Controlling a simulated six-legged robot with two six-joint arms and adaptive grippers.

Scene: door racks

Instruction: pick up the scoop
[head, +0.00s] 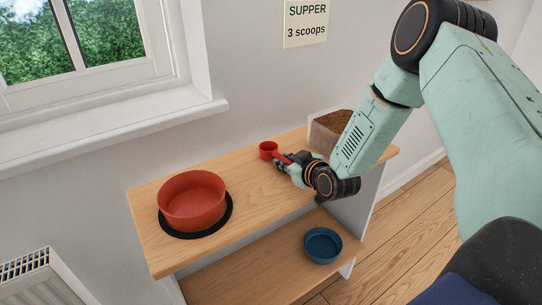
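The scoop is a small red cup (268,150) with a red handle (284,158), on the back part of the wooden top shelf. Its handle runs toward the right and into my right gripper. My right gripper (281,164) is at the handle, with its dark fingers beside or around it. The fingers are too small and overlapped to tell whether they are closed on it. I cannot tell whether the scoop rests on the shelf or is slightly above it. My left gripper is not in view.
A large red bowl (192,200) stands on a black round mat (222,222) at the left of the top shelf (255,210). A bin of brown kibble (322,137) is behind my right arm. A blue bowl (322,245) is on the lower shelf. A sign reads "SUPPER 3 scoops" (306,22).

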